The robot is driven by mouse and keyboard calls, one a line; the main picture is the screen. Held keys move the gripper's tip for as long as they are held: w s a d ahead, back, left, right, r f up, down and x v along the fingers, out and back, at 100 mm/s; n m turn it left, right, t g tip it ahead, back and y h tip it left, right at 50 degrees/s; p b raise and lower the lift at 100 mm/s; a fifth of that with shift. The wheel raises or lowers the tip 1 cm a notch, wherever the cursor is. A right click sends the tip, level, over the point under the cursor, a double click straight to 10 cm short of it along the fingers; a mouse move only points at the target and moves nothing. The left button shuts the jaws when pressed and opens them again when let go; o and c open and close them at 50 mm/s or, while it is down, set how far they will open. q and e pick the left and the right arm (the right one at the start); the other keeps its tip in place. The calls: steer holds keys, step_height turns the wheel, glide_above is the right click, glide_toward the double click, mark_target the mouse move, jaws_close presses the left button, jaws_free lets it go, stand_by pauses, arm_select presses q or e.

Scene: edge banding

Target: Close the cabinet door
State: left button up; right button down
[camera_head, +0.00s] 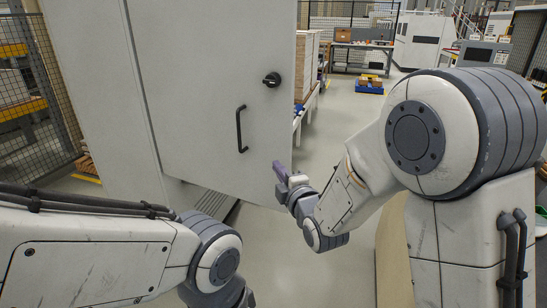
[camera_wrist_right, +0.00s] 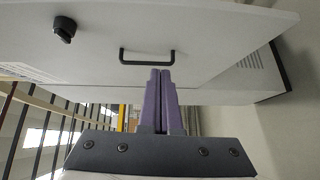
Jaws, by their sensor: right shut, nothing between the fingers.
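The cabinet door (camera_head: 215,90) is a large pale grey panel with a black handle (camera_head: 240,130) and a black knob (camera_head: 272,79). It stands ajar, angled out from the cabinet body (camera_head: 90,70). The door (camera_wrist_right: 210,35), handle (camera_wrist_right: 147,56) and knob (camera_wrist_right: 63,28) also show in the right wrist view. My right gripper (camera_head: 279,169) is shut and empty, near the door's lower free edge, below and right of the handle. Its purple fingers (camera_wrist_right: 161,74) overlap the door's edge in the wrist view; I cannot tell whether they touch. My left gripper is out of view.
A shelf with stacked boards (camera_head: 309,70) stands just behind the door's free edge. A mesh fence (camera_head: 30,90) is at the left. Open grey floor (camera_head: 335,120) lies beyond the right gripper, with a blue bin (camera_head: 369,86) farther back.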

steer(key=p, duration=0.3)
glide_toward(269, 139)
steer(key=w+a, duration=0.1)
steer(key=a, duration=0.2)
steer(key=w, duration=0.3)
steer(key=shift+w+d+f+p, duration=0.1)
steer(key=shift+w+d+p, duration=0.2)
steer(key=shift+p, duration=0.1)
steer(key=shift+w+d, duration=0.2)
steer(key=shift+w, duration=0.2)
